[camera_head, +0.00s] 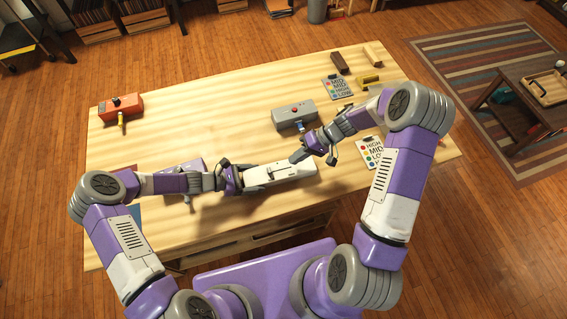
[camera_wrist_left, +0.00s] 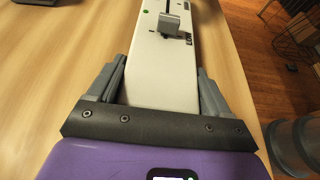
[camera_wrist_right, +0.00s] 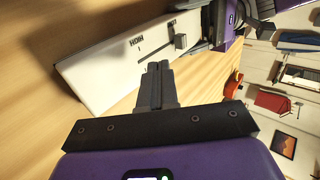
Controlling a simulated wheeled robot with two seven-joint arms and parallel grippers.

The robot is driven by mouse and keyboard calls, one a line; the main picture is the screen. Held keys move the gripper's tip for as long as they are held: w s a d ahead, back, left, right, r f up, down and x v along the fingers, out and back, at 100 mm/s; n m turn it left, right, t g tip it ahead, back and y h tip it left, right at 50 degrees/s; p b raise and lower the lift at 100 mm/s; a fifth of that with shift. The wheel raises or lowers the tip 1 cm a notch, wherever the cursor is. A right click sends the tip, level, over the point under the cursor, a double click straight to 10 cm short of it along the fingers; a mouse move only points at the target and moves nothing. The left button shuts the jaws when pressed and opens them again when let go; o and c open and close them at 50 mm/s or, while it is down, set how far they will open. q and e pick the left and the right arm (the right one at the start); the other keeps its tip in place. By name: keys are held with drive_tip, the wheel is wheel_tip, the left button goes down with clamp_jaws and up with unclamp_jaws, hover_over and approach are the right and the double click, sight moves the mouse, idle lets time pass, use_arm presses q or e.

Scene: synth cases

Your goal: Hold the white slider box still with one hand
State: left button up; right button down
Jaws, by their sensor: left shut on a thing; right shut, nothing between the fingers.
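The white slider box (camera_head: 285,173) lies near the front edge of the table. My left gripper (camera_head: 237,180) is shut on its left end; in the left wrist view the box (camera_wrist_left: 160,75) sits between the two fingers (camera_wrist_left: 160,92). A grey slider knob (camera_wrist_left: 169,24) stands up from a dark slot on its top. My right gripper (camera_head: 300,156) is shut and empty beside the box's far side. In the right wrist view its closed fingertips (camera_wrist_right: 158,68) are close to the box (camera_wrist_right: 110,65), which bears lettering and the knob (camera_wrist_right: 180,41). I cannot tell whether they touch it.
A grey box (camera_head: 293,114) with a red button lies behind the right gripper, and a red box (camera_head: 120,107) lies at the left. The table's middle left is clear.

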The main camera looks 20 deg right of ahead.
drive_tip(key=v, duration=0.6)
drive_tip(key=shift+d+r, duration=0.15)
drive_tip(key=shift+d, duration=0.05)
use_arm(q)
drive_tip(key=o, duration=1.1)
drive_tip(key=shift+a, duration=0.1)
drive_tip(key=v, duration=1.2)
